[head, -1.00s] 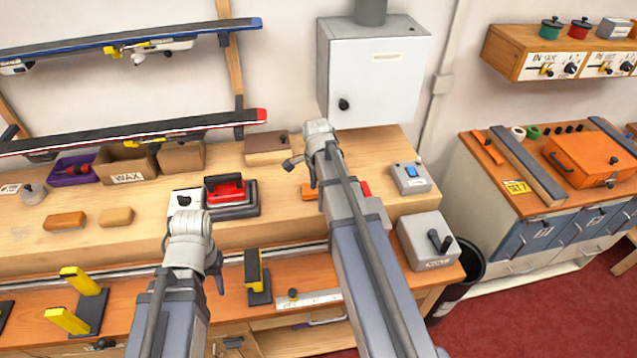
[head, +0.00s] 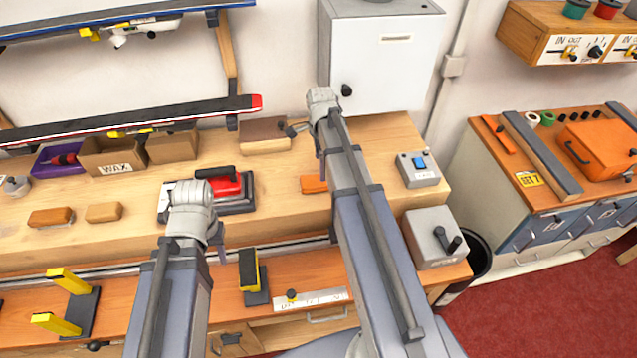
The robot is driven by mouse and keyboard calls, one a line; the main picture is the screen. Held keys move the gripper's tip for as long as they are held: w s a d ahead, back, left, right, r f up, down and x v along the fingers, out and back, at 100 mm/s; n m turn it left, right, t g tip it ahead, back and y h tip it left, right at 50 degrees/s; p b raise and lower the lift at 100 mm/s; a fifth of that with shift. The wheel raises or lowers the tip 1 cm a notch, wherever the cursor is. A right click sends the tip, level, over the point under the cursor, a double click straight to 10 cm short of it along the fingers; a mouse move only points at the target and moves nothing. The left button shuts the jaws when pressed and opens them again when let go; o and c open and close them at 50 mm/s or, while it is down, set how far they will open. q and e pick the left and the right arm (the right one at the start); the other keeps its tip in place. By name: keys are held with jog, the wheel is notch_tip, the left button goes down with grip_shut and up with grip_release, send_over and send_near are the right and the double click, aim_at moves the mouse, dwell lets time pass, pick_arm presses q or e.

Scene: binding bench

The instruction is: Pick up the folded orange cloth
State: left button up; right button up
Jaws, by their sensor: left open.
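A small flat orange piece (head: 314,184) lies on the wooden bench, just left of my right arm, which may cover part of it. I cannot tell whether it is the folded cloth; no fold shows. My left gripper (head: 217,238) shows only as a small dark part beside the end of my left arm, open, in front of the bench and left of the orange piece, apart from it in the picture.
A red-topped iron (head: 228,188) stands behind my left arm. A grey switch box (head: 418,170) and a larger grey box (head: 434,240) stand right of my right arm. A closed orange case (head: 600,150) sits on the right cabinet.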

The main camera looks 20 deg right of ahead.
aim_at(318, 180)
jog(key=shift+f+b, duration=0.7)
jog(key=shift+f, duration=0.3)
jog(key=shift+f, duration=0.1)
jog(key=f+b, duration=0.5)
jog(key=shift+w+a, duration=0.1)
jog(key=shift+a, duration=0.15)
jog(key=c, duration=1.1)
jog(key=shift+r, duration=0.1)
